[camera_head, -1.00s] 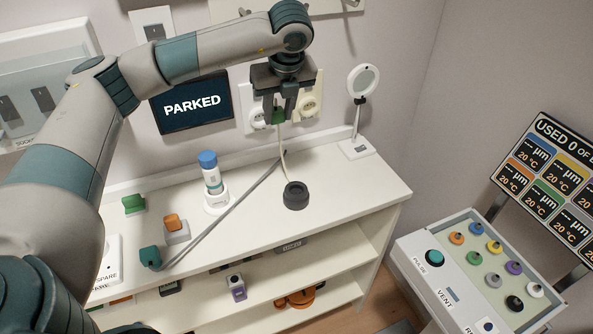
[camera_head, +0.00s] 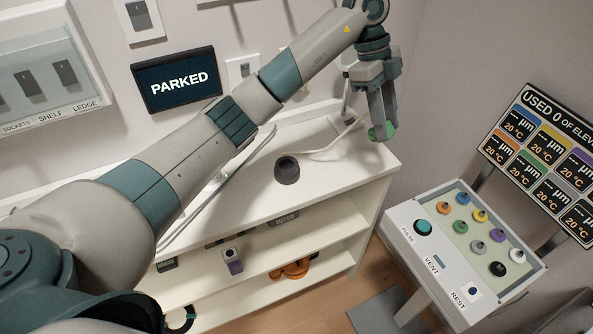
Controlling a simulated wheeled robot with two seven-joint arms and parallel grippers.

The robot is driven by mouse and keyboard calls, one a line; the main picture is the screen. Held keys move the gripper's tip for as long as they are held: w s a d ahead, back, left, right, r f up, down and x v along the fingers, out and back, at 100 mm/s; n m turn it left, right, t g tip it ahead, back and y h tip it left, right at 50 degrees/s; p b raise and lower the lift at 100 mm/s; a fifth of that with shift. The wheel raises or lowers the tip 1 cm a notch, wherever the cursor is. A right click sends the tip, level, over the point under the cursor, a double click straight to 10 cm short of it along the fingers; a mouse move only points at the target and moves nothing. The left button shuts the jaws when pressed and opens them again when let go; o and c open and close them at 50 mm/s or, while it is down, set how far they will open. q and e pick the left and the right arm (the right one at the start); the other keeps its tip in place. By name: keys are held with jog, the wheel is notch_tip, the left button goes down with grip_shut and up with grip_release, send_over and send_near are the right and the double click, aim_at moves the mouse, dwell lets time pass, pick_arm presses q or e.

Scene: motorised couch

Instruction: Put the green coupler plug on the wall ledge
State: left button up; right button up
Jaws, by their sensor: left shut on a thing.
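The green coupler plug (camera_head: 382,131) is between the fingertips of my left gripper (camera_head: 380,125), which is shut on it. The gripper points down and holds the plug near the right end of the white shelf unit's top. A pale cable runs from near the plug leftward over the top. The wall ledge cannot be picked out for certain; a switch panel on the left wall has a switch marked LEDGE (camera_head: 66,73). My right gripper is not in view.
A dark round cup (camera_head: 287,170) stands on the shelf top (camera_head: 330,170). A PARKED screen (camera_head: 176,78) hangs on the wall. A button console (camera_head: 470,250) and a sign board (camera_head: 545,150) stand at the right. My left arm hides much of the left shelf top.

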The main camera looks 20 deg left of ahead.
aim_at(371, 138)
pick_arm(q)
jog(key=n+t+h, duration=0.1)
jog(key=n+t, duration=0.1)
jog(key=n, duration=0.1)
jog(key=d+n+t+h, duration=0.1)
jog(key=n+t+h, duration=0.1)
jog(key=d+f+n+t+h+p, duration=0.1)
jog(key=n+t+h, duration=0.1)
jog(key=n, duration=0.1)
jog(key=shift+s+d+n, duration=0.1)
jog(key=shift+d+n, duration=0.05)
jog(key=shift+n, duration=0.15)
jog(key=a+f+n+t, duration=0.2)
jog(key=t, duration=0.1)
jog(key=a+f+n+t, duration=0.1)
jog(key=a+f, duration=0.1)
jog(key=shift+s+n+t+p, duration=0.25)
jog(key=shift+n+t+p, duration=0.05)
jog(key=shift+n+p, duration=0.1)
jog(key=shift+a+f+n+t+y, duration=0.3)
jog(key=shift+a+f+t, duration=0.2)
jog(key=shift+f, duration=0.05)
